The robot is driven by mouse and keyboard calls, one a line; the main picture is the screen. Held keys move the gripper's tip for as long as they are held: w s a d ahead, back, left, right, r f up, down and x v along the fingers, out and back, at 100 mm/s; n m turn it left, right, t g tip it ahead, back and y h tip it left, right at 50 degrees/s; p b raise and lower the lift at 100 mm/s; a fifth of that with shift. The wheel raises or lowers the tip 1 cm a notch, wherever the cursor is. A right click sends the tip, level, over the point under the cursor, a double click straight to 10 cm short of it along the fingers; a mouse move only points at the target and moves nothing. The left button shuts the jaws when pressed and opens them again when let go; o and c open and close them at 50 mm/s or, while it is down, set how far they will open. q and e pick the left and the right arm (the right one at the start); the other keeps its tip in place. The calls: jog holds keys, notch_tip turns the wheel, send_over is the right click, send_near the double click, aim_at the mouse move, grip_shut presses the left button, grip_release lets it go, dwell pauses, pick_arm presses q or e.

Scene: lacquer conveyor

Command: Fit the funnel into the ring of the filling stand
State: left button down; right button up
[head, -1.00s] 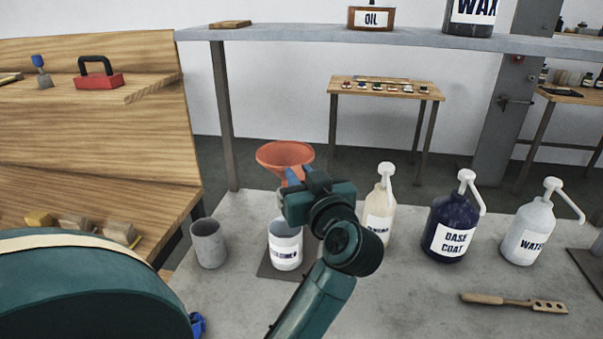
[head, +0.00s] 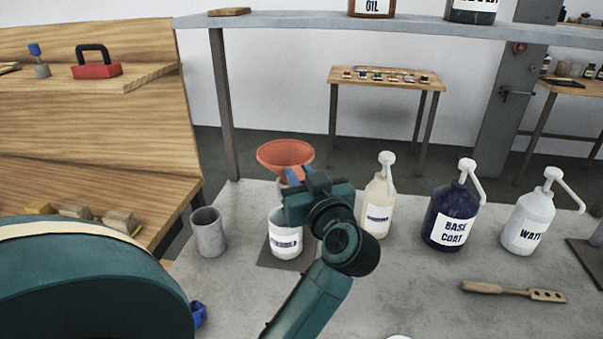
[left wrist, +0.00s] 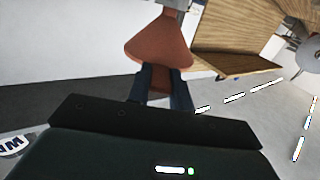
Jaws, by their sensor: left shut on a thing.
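An orange-red funnel (head: 285,155) is in the head view with its wide mouth up, above and apart from a white labelled jar (head: 285,243). My left gripper (head: 289,180) is shut on its lower part. In the left wrist view the funnel (left wrist: 158,48) shows between and beyond the two dark fingers (left wrist: 160,88). A dark flat plate (head: 268,261) lies under the jar and appears to be the filling stand's base. I cannot make out the ring; my gripper hides the area beside the jar. My right gripper is not in view.
A grey cup (head: 208,235) stands left of the jar. A cream pump bottle (head: 377,208), a dark base coat bottle (head: 451,220) and a white water bottle (head: 528,228) stand to the right. A wooden-handled tool (head: 512,292) lies in front of them. A shelf (head: 300,21) spans above.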

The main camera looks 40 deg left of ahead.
pick_arm(q)
jog(key=shift+f, duration=0.7)
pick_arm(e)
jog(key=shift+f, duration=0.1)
pick_arm(q)
jog(key=c, duration=1.2)
grip_release()
jog(key=shift+o, duration=0.2)
notch_tip(320, 180, up, 9)
jog(key=shift+r+p, duration=0.1)
jog(key=shift+p, duration=0.2)
jog(key=shift+r, duration=0.45)
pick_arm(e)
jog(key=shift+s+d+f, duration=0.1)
pick_arm(q)
jog(key=shift+f, duration=0.1)
